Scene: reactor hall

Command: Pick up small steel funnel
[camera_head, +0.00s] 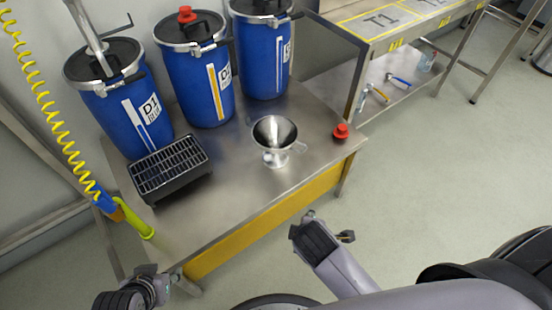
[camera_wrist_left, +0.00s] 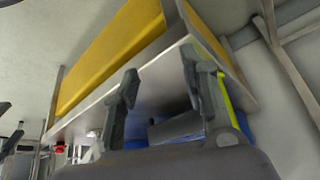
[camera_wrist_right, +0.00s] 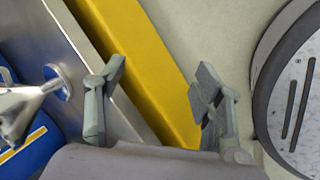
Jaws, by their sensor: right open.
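The small steel funnel (camera_head: 274,132) stands wide mouth up on the steel table (camera_head: 232,190), towards its right half. In the right wrist view the funnel (camera_wrist_right: 22,105) shows at the left edge, partly cut off. My right gripper (camera_head: 326,228) is open and empty, beyond the table's front edge; its two fingers (camera_wrist_right: 160,72) are spread over the yellow front panel in its wrist view. My left gripper (camera_head: 148,280) is near the front left corner of the table, apart from the funnel. Its fingers (camera_wrist_left: 160,70) are spread and empty in the left wrist view.
Several blue drums (camera_head: 192,78) stand along the back of the table. A black grated box (camera_head: 170,166) sits at the left, and a red-topped item (camera_head: 340,132) lies right of the funnel. A yellow coiled hose (camera_head: 48,105) hangs at the left. The table's front middle is bare.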

